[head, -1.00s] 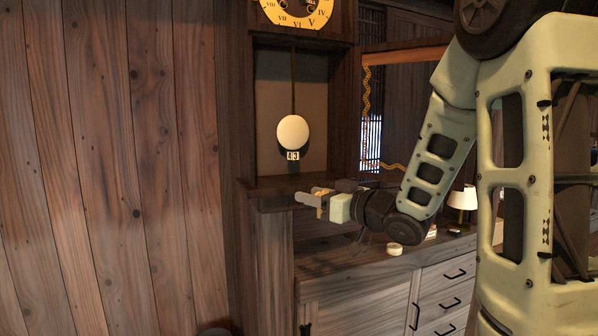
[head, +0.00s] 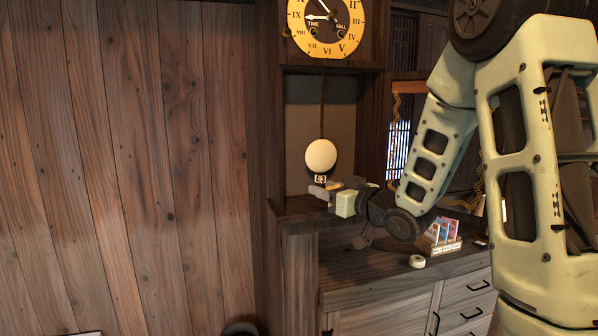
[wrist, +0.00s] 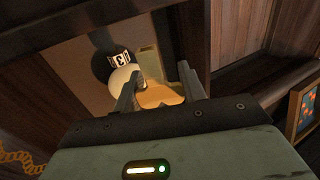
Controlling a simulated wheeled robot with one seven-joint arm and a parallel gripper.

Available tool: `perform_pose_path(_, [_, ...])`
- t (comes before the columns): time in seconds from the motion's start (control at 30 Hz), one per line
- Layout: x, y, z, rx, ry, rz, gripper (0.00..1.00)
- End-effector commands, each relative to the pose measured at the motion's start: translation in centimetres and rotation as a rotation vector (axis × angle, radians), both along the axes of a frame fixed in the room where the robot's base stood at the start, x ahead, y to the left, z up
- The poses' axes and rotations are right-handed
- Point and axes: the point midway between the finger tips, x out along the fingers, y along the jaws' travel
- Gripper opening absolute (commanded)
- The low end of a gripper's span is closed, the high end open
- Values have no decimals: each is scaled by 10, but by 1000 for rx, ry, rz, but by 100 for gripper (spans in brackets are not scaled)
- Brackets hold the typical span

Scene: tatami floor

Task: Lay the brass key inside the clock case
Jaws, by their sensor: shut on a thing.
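The clock case (head: 365,110) is dark wood with an open-fronted compartment below a yellow dial (head: 296,42). A pale round pendulum bob (head: 321,156) hangs in it, with a small number tag below; the bob also shows in the wrist view (wrist: 121,77). My gripper (head: 320,190) is at the lower front of the opening, just below the bob. In the wrist view its fingers (wrist: 160,90) point into the case. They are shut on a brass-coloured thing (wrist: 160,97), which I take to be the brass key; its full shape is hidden.
A wooden cabinet (head: 385,306) with drawers stands below and right of the case. On it are a small white round object (head: 417,261) and a holder with coloured cards (head: 443,233). A gilt-framed mirror is behind my arm. A plank wall (head: 130,160) stands at left.

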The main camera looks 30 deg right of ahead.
Motion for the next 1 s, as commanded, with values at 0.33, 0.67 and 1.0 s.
perform_pose_path(0.33, [60, 8, 0, 1, 0, 2, 19])
perform_pose_path(0.67, [106, 14, 1, 2, 2, 4, 19])
perform_pose_path(1.0, [102, 12, -17, 0, 1, 1, 19])
